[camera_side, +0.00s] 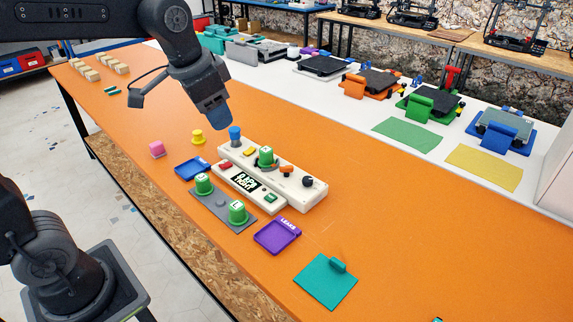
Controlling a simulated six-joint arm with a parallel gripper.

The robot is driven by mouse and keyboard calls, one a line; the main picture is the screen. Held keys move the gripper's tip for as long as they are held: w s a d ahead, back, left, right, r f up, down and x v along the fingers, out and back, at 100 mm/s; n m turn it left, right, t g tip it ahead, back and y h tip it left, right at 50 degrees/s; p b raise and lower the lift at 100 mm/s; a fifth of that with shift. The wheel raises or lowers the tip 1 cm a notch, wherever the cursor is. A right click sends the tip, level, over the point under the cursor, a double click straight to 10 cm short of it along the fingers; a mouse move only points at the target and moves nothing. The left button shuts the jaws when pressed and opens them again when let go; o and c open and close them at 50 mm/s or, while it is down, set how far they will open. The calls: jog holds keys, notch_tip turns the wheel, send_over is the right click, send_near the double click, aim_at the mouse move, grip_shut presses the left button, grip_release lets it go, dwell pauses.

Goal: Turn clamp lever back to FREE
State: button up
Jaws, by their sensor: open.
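A white control fixture (290,188) sits on the orange table. On it are a green-capped cylinder (266,157), a small orange lever-like part (286,170) beside that, a black knob (308,182) and a blue knob (235,133) at its far left end. The orange part may be the clamp lever; I cannot tell for sure. No FREE mark can be read at this size. My gripper (219,118) points down above and left of the blue knob, apart from the fixture. It is open, with nothing seen in it, though the gap between its fingers is hard to see.
In front of the fixture are a white display unit (241,180), a grey plate (222,212) with two green cylinders, a blue tray (192,168), a purple tray (277,237) and a teal plate (325,285).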

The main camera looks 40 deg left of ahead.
jog(key=w+a+f+m+g, duration=0.2)
jog(key=w+f+m, duration=0.15)
jog(key=w, duration=1.05)
jog(key=m+g, duration=0.2)
jog(key=m, duration=0.1)
send_over(286, 166)
notch_tip(286, 166, down, 11)
jog(key=shift+n, duration=0.25)
notch_tip(286, 166, down, 13)
jog(key=shift+f, duration=0.15)
grip_shut()
